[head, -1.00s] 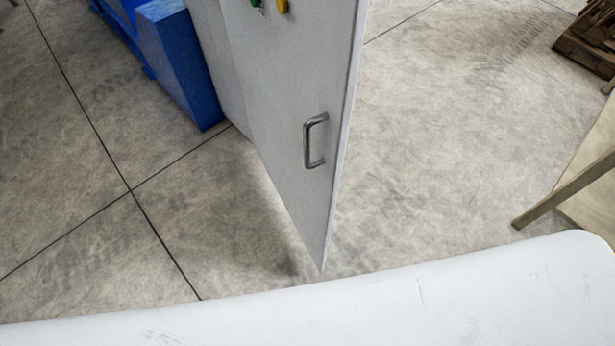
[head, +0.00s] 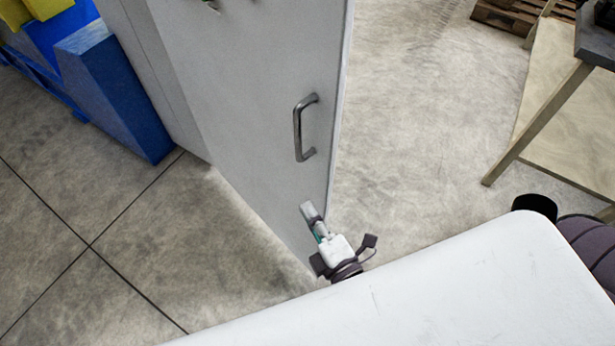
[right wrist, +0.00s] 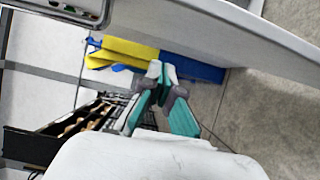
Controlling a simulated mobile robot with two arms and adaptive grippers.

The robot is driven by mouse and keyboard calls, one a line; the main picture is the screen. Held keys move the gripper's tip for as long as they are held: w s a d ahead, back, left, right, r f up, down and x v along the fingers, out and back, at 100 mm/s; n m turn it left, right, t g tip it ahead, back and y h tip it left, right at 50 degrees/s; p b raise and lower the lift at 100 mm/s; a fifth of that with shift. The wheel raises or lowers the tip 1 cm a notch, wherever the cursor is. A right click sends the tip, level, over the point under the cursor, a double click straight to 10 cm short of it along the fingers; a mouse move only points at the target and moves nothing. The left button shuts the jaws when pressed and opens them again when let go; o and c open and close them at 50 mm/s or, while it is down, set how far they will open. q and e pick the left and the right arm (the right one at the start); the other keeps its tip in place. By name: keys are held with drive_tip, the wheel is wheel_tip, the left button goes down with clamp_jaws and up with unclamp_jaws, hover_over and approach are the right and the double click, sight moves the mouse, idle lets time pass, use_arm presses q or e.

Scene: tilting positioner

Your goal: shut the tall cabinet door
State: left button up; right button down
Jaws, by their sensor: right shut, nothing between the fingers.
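The tall cabinet door (head: 250,90) is a light grey panel in the head view, standing open with its free edge toward the right. Its metal bar handle (head: 300,128) is upright near that edge. My right gripper (head: 308,210) is shut and empty, below the handle and in front of the door's lower part near the free edge. I cannot tell whether it touches the door. In the right wrist view its teal fingers (right wrist: 160,75) are together, with a pale panel, probably the door (right wrist: 215,30), above them. My left gripper is not in view.
A blue block (head: 115,95) stands on the floor left of the cabinet, with yellow pieces (head: 45,8) behind it. A table with wooden legs (head: 540,120) and a pallet (head: 510,18) are at the right.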

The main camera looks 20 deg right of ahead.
sight(309, 179)
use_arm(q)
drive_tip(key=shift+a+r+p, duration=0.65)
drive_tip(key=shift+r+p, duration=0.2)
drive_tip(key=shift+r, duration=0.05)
use_arm(e)
drive_tip(key=shift+w+d, duration=0.4)
drive_tip(key=shift+w, duration=0.95)
drive_tip(key=shift+w+d, duration=0.45)
drive_tip(key=shift+w, duration=0.9)
drive_tip(key=shift+w+d, duration=0.4)
drive_tip(key=shift+w, duration=0.95)
drive_tip(key=shift+d, duration=0.1)
